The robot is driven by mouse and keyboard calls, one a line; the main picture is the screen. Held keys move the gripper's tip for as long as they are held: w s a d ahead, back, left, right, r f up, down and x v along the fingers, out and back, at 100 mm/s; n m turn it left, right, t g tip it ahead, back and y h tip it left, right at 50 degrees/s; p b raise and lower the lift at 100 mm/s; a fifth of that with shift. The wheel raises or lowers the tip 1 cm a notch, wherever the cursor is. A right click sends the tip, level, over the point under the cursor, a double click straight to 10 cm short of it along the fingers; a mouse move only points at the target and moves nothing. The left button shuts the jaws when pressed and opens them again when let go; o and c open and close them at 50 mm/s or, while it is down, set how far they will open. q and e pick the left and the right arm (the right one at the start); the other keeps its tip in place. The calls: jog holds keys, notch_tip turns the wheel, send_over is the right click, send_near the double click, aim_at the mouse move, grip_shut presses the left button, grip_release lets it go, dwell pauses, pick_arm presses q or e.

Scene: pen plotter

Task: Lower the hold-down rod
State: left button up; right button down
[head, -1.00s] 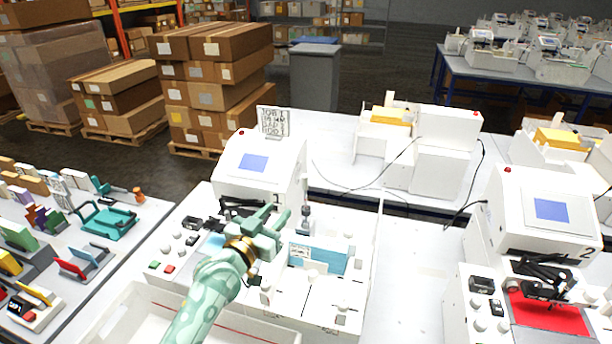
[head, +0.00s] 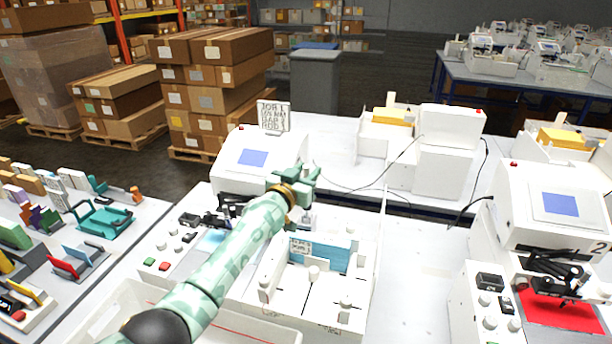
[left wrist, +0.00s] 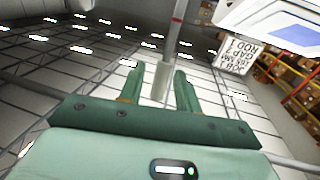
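My left gripper (head: 303,179) is raised over the back of the near white plotter (head: 235,167). In the left wrist view its two green fingers (left wrist: 160,84) stand apart. A slim upright grey rod (left wrist: 176,40) with a pale cylindrical end (left wrist: 162,80) shows between them; it may be the hold-down rod, and I cannot tell whether the fingers touch it. In the head view my gripper and arm cover this part of the plotter. My right gripper is in neither view.
A job sign (head: 273,116) stands behind the plotter. Plotter 2 (head: 550,205) with a red sheet is at the right. Bare table (head: 420,265) lies between.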

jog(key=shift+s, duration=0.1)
